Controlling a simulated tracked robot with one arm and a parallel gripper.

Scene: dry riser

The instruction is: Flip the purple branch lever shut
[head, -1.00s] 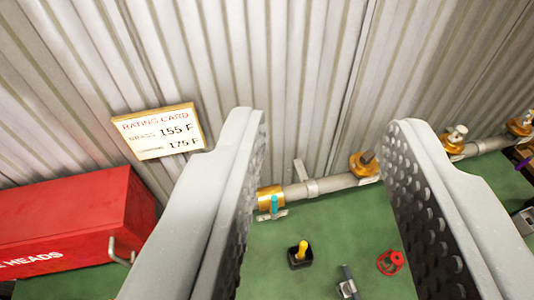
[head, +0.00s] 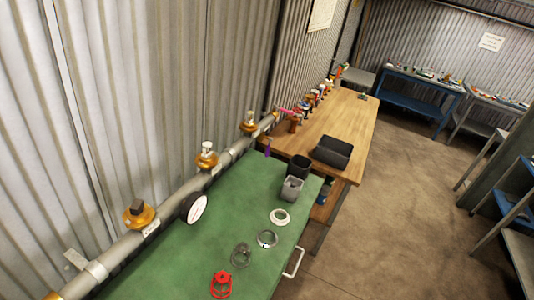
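A small purple piece (head: 267,147), which looks like the purple branch lever, hangs below the pipe (head: 168,208) near the far end of the green bench. It is small and far off, so its exact angle is hard to tell. The grey pipe runs along the corrugated wall with brass fittings on it. One fitting with a pale cap (head: 207,157) is in the middle, and another (head: 248,124) is close to the purple piece. My gripper is not in view.
The green bench top (head: 165,255) holds a red handwheel (head: 221,285), several rings, a grey cup (head: 292,189) and a dark cup (head: 299,167). A white round gauge (head: 197,208) is by the pipe. A wooden table (head: 345,125) with a black tray (head: 332,152) stands beyond. Open floor lies right.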

